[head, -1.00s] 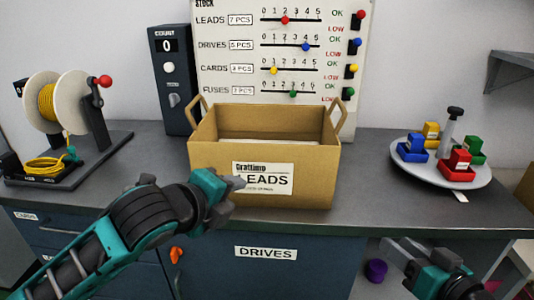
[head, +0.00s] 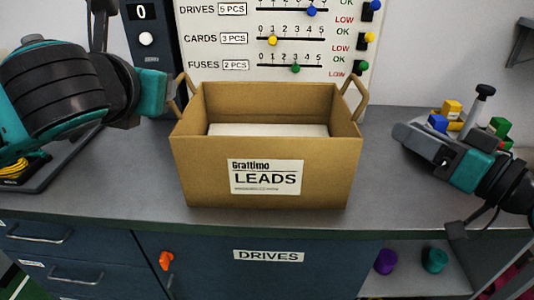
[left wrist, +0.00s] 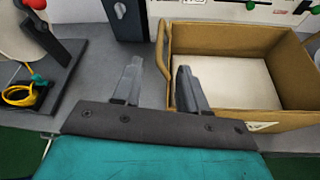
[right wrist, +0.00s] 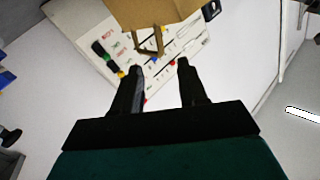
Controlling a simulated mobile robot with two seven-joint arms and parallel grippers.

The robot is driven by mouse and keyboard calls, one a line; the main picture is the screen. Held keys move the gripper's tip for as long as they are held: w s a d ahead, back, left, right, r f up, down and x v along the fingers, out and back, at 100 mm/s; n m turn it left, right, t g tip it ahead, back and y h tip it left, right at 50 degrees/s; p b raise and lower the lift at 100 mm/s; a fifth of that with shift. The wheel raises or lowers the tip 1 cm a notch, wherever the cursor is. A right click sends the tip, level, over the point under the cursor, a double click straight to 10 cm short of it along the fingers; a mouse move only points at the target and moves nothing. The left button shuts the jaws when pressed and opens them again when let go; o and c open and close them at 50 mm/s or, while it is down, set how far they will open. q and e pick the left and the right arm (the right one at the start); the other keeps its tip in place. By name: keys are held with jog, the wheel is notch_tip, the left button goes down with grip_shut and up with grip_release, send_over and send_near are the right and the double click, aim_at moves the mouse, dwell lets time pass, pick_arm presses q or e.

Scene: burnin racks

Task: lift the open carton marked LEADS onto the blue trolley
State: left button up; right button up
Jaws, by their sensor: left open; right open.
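The open brown carton marked LEADS (head: 265,178) stands upright on the grey bench top. It has a looped handle at each end and a pale flat surface inside. My left gripper (left wrist: 156,72) is open at the carton's left handle (left wrist: 162,55), which shows between its fingers in the left wrist view; I see no grip on it. My right gripper (head: 402,136) is open and empty, right of the carton and apart from the right handle (head: 353,97). That handle shows beyond the fingertips in the right wrist view (right wrist: 150,42). No blue trolley is in view.
A stock board (head: 285,45) with sliders and a dark count box (head: 150,45) stand behind the carton. A cable spool stand is at left, partly behind my left arm. Coloured blocks (head: 452,109) are behind my right gripper. Bench front (head: 270,222) is clear.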

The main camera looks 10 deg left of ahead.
aim_at(351, 115)
pick_arm(q)
jog(key=x, duration=1.3)
pick_arm(e)
jog(key=x, duration=1.3)
pick_arm(q)
grip_shut()
pick_arm(e)
grip_shut()
jog(key=shift+f, duration=0.1)
pick_arm(q)
jog(key=shift+r, duration=0.3)
pick_arm(e)
jog(key=shift+d+r, duration=0.1)
jog(key=shift+r, duration=0.2)
